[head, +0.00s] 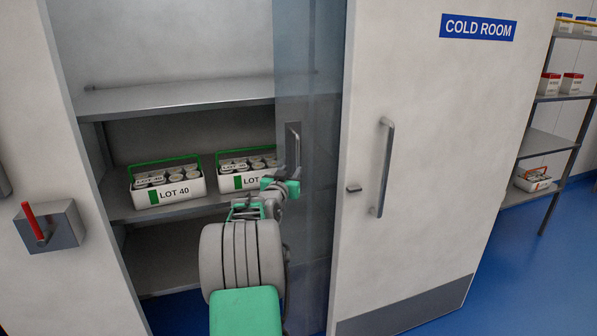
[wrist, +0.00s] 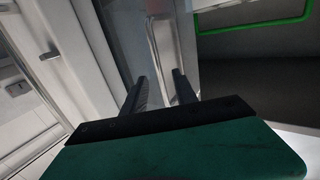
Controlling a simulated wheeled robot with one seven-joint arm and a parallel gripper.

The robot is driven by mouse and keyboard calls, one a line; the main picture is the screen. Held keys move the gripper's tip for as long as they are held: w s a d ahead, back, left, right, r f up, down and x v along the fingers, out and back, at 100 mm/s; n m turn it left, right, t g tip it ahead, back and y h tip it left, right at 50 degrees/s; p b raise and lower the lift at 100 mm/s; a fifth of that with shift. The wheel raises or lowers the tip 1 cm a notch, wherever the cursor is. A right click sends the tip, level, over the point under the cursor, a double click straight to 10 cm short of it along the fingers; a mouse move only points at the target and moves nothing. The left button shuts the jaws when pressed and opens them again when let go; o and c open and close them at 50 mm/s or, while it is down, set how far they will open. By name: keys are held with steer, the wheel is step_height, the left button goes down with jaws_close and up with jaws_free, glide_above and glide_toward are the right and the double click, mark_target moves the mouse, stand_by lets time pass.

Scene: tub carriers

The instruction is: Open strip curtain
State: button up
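The strip curtain (head: 318,115) is a translucent bluish panel at the right side of the cold room opening, beside the white door. Its upright metal handle (head: 293,148) faces me. It also shows in the wrist view as a grey loop (wrist: 160,45). My gripper (head: 284,184) is at the lower end of the handle in the head view. In the wrist view its two dark fingers (wrist: 160,90) stand apart, with the handle's lower part in line with the gap between them. I cannot tell whether they touch it.
Two white LOT 40 carriers (head: 168,190) (head: 246,178) with green handles stand on the middle shelf (head: 120,207), left of my gripper. The white door (head: 430,150) with its own handle (head: 385,168) is at the right. A red lever box (head: 50,226) is at the left. Blue floor lies right.

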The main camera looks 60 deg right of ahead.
mark_target(297, 162)
steer(key=d, duration=0.2)
steer(key=w+d+p, duration=0.1)
steer(key=d, duration=0.2)
steer(key=d+p, duration=0.1)
steer(key=d, duration=0.2)
steer(key=shift+w+r, duration=0.15)
steer(key=shift+a, duration=0.1)
jaws_close()
stand_by(1.0)
